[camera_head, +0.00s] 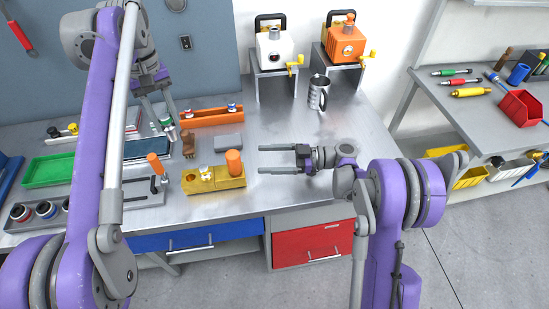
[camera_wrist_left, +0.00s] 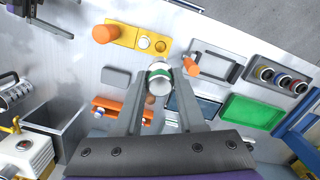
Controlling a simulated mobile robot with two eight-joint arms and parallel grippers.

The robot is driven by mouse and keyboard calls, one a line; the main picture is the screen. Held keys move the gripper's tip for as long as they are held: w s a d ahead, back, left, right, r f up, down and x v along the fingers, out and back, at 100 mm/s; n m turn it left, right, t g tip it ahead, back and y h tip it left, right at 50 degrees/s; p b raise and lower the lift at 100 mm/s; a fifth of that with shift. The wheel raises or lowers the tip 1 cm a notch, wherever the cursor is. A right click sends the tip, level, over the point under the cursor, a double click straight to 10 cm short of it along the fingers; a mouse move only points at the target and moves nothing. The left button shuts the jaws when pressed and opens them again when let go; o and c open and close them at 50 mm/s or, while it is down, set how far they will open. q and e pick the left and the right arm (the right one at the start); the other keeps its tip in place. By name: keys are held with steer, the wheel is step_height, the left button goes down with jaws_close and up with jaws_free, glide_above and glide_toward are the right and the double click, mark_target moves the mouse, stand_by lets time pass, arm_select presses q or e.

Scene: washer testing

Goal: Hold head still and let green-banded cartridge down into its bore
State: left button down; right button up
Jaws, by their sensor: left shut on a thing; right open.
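My left gripper (camera_head: 160,122) is shut on the green-banded cartridge (camera_head: 167,125), a white cylinder with a green band. In the left wrist view the cartridge (camera_wrist_left: 159,78) sits between the fingertips. It is in the air, behind and left of the yellow block (camera_head: 215,184). The block, probably the head, has an orange cylinder (camera_head: 234,162) at its right end, a white round piece (camera_head: 205,171) in the middle and a dark round opening at its left. My right gripper (camera_head: 262,159) is open and empty, just right of the block, with its fingers pointing toward it.
An orange rack (camera_head: 212,119) with white-topped pieces, a brown object (camera_head: 188,144) and a grey block (camera_head: 229,142) lie behind the yellow block. An orange-handled tool (camera_head: 157,164) and a green tray (camera_head: 48,169) are on the left.

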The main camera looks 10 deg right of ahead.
mark_target(233, 159)
steer(key=a, duration=0.3)
steer(key=w+a, duration=0.1)
steer(key=a, duration=0.6)
steer(key=shift+w, duration=0.25)
jaws_close()
arm_select(q)
step_height(233, 159, down, 16)
steer(key=t, duration=0.1)
stand_by(0.7)
